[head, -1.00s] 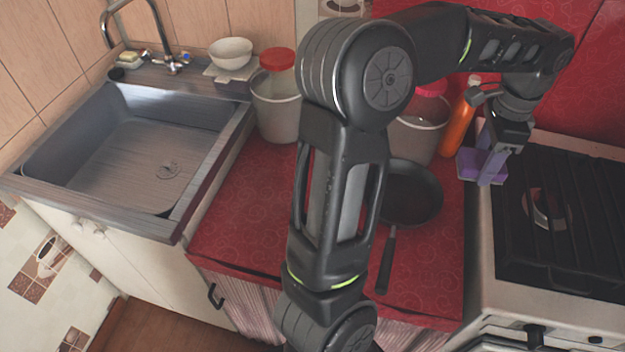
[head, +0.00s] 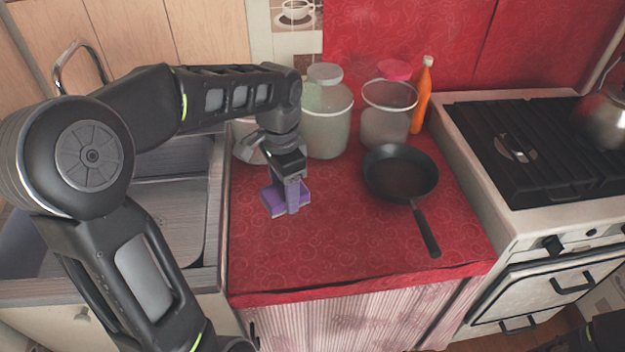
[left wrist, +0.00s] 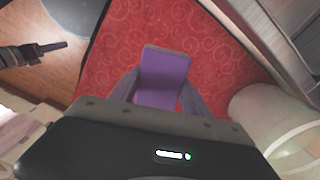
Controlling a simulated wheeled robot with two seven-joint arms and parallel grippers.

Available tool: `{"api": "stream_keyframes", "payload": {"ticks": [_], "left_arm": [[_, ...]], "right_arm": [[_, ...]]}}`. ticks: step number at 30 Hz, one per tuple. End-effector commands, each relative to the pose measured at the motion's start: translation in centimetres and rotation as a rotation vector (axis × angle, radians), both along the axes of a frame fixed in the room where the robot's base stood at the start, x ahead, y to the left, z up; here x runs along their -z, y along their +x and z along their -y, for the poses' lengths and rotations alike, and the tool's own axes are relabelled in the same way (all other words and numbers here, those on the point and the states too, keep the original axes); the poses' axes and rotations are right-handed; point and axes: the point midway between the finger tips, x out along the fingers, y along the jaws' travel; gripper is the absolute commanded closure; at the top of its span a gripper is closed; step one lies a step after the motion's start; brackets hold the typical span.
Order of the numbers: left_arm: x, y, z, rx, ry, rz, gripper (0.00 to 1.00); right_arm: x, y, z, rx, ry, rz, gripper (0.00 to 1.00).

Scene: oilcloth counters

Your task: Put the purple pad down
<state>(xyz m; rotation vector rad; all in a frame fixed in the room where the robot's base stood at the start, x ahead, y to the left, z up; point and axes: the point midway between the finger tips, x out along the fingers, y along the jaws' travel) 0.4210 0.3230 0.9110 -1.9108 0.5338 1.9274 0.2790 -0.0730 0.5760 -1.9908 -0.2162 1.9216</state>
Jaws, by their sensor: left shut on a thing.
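The purple pad (head: 280,199) is at the left part of the red counter (head: 330,240), in front of a pale pot. My left gripper (head: 292,205) points down and is shut on the pad. The pad lies flat, at or just above the counter; I cannot tell whether it touches. In the left wrist view the pad (left wrist: 163,75) shows between the fingers, with red oilcloth around it. A dark shape at the left edge of that view looks like my right gripper (left wrist: 45,52); its jaws are too small to read.
A black pan (head: 400,172) lies to the right, its handle towards the front edge. Pale pots (head: 326,125) and an orange bottle (head: 422,95) stand at the back. The sink is left, the stove (head: 500,150) right. The counter's front middle is clear.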

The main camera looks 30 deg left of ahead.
Motion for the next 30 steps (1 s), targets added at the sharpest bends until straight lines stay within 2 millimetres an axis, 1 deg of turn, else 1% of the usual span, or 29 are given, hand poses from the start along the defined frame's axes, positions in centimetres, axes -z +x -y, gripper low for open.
{"api": "stream_keyframes", "payload": {"ticks": [2,11,14,21,24,30], "left_arm": [[0.0,0.3,0.0,-0.008,0.0,0.012,0.82],[0.2,0.3,0.0,-0.011,0.0,0.009,0.82],[1.3,0.2,-0.1,-0.01,0.0,0.007,0.82],[5.5,0.2,0.0,-0.01,0.0,0.007,0.82],[6.2,0.3,0.0,-0.01,0.0,0.009,0.82],[6.3,0.3,0.0,-0.01,0.001,0.011,0.82]], "right_arm": [[0.0,0.0,0.0,0.001,0.0,0.001,0.64],[0.0,0.0,0.0,0.001,0.0,0.001,0.64],[0.0,0.0,0.0,0.001,0.0,0.001,0.64],[0.1,0.0,0.0,0.0,0.0,0.001,0.64],[0.1,0.0,0.0,0.0,0.0,0.001,0.64],[0.1,0.0,0.0,0.0,0.0,0.001,0.64]]}}
